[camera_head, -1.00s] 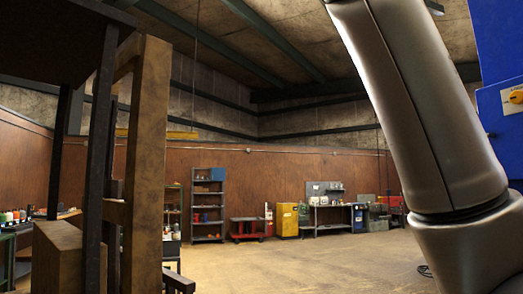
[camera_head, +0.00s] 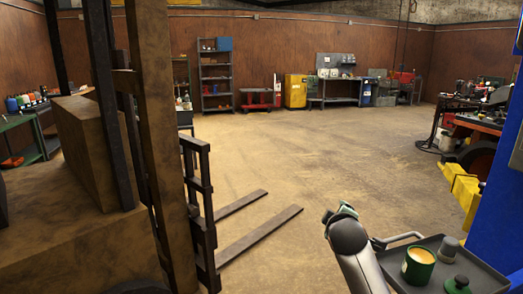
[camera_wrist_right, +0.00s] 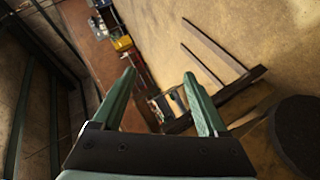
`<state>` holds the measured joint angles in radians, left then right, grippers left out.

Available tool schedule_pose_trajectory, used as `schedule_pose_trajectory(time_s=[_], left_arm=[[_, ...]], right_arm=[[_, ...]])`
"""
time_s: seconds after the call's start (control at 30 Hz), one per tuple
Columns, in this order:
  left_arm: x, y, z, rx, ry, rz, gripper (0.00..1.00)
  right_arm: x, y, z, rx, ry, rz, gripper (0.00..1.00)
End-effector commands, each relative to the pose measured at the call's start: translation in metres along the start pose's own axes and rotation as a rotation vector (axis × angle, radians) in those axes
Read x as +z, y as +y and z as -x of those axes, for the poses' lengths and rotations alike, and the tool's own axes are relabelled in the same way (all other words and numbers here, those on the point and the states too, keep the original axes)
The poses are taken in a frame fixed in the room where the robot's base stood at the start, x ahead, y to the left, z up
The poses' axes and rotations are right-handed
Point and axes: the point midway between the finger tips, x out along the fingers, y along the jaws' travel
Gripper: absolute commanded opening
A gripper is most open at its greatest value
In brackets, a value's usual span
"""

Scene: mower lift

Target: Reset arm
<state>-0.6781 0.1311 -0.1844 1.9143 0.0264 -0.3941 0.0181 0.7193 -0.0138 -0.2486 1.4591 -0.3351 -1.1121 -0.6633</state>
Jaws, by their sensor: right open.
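My right gripper (camera_wrist_right: 159,74) shows in the right wrist view with two green fingers spread apart and nothing between them. Beyond its fingers, the wrist view shows the floor and two dark forks (camera_wrist_right: 208,62) at a slant. In the head view, a pale grey part of my arm rises at the bottom centre, right of the forks; green and dark parts show at its top end. The finger gap cannot be made out there. My left gripper is in neither view.
A brown forklift (camera_head: 160,130) stands at left, its forks (camera_head: 262,228) low over the floor. A grey tray (camera_head: 468,268) with a green tin (camera_head: 418,266) and small jars is at bottom right, beside a blue upright panel (camera_head: 507,165). The middle floor is clear.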

Motion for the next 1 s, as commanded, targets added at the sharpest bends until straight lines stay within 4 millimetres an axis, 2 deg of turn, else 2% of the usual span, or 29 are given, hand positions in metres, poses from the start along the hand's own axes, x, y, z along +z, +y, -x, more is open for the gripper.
schedule_pose_trajectory(time_s=[0.03,0.17,0.27,0.37,0.5,0.57,0.7,0.8,0.9,1.0], left_arm=[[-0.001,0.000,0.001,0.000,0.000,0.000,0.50],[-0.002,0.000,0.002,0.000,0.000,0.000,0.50],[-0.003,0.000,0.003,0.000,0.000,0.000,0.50],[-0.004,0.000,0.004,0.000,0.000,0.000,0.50],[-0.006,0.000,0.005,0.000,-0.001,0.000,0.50],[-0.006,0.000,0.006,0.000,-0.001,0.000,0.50],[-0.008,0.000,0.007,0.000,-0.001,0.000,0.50],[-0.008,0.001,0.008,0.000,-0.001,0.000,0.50],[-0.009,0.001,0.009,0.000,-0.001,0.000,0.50],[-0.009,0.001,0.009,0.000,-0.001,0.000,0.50]], right_arm=[[0.018,-0.034,-0.004,-0.040,0.005,-0.033,0.76],[0.055,-0.109,-0.001,-0.123,0.027,-0.142,0.76],[0.085,-0.163,0.010,-0.186,0.035,-0.233,0.76],[0.114,-0.213,0.029,-0.246,0.037,-0.328,0.76],[0.154,-0.276,0.066,-0.327,0.026,-0.468,0.76],[0.170,-0.300,0.086,-0.359,0.017,-0.530,0.76],[0.205,-0.346,0.137,-0.428,-0.014,-0.679,0.76],[0.224,-0.369,0.173,-0.465,-0.038,-0.776,0.76],[0.238,-0.383,0.201,-0.490,-0.059,-0.850,0.76],[0.246,-0.391,0.219,-0.505,-0.074,-0.900,0.76]])
